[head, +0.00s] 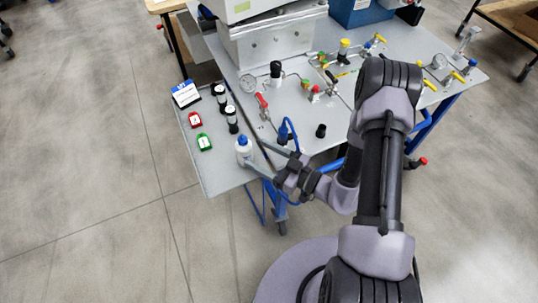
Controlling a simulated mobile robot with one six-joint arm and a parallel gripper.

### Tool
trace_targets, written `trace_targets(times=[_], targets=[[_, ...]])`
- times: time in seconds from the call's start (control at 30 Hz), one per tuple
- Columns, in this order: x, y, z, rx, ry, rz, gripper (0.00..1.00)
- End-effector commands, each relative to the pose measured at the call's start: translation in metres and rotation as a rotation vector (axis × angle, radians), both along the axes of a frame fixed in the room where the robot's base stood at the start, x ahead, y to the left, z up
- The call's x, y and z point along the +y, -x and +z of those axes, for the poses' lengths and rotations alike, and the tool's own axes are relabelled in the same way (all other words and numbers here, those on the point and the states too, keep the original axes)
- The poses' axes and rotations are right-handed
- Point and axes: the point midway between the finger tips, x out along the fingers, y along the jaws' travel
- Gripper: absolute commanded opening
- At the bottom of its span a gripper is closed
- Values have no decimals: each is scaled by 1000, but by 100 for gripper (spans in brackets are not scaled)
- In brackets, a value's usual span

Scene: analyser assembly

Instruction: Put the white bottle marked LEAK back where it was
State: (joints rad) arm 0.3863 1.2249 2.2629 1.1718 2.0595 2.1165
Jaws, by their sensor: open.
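A white bottle with a blue cap (243,149) stands upright near the front left edge of the grey table (222,180). Its marking is too small to read. My gripper (260,158) is at the table's front edge, just right of the bottle. Its jaws are open and its fingers point left towards the bottle's body. I cannot tell whether the fingertips touch the bottle or reach around it.
A red tag (195,120), a green tag (204,142) and a blue-and-white sign (185,94) are at the left. A blue-topped item (283,133) stands right of the bottle. Valves and fittings crowd the back.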

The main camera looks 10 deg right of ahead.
Motion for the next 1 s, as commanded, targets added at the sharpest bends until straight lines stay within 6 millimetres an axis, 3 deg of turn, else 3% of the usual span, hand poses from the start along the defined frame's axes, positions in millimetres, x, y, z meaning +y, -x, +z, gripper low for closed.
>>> trace_targets(times=[0.1,0.23,0.27,0.37,0.43,0.53,0.63,0.7,0.73,0.8,0.9,1.0], targets=[[-18,13,2,1,-1,-4,66],[-24,22,6,-27,19,17,66],[-22,22,13,-65,45,42,66],[0,32,60,-365,246,230,66],[23,54,102,-725,453,438,66],[42,100,147,-1349,737,763,66],[40,146,173,-2067,945,1111,66],[24,167,186,-2605,1007,1379,66],[16,172,192,2469,-874,-1309,66],[-5,177,209,2067,-564,-1127,66],[-30,176,235,1600,-236,-956,66],[-43,173,257,1316,-50,-873,66]])
